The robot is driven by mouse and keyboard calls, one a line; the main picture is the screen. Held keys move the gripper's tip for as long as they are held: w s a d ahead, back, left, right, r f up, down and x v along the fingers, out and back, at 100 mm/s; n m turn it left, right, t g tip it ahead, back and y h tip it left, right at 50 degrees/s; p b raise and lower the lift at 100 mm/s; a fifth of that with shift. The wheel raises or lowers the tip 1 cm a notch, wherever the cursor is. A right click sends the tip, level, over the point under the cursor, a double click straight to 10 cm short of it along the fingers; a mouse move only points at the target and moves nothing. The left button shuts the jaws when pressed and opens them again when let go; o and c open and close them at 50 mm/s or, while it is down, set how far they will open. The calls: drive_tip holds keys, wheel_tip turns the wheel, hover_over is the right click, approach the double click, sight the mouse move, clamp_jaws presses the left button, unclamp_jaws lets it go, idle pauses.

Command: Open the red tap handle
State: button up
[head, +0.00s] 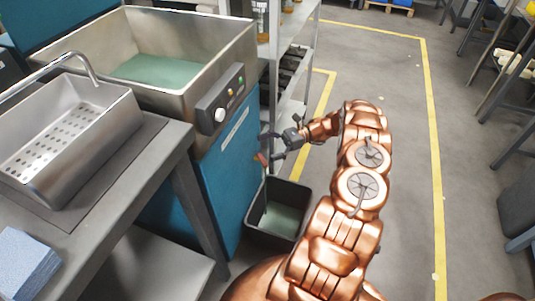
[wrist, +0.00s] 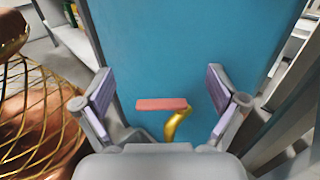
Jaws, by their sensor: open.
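The red tap handle (wrist: 162,104) is a short flat bar on a curved brass tap (wrist: 177,124), in front of the blue panel in the wrist view. In the head view the red handle (head: 261,158) shows small at the side of the blue cabinet, by my gripper. My gripper (wrist: 160,95) is open, with one finger on each side of the handle and apart from it. In the head view my gripper (head: 272,146) is beside the blue cabinet, above a dark bin. The tap's lower part is hidden by my gripper body in the wrist view.
The dark bin (head: 250,232) with greenish liquid stands below the tap. The blue cabinet (head: 228,165) carries a steel basin (head: 190,45) with a control box (head: 220,107). A grey shelf (head: 290,100) stands behind.

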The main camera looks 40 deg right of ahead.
drive_tip(key=shift+r, duration=2.35)
drive_tip(key=shift+c, duration=0.3)
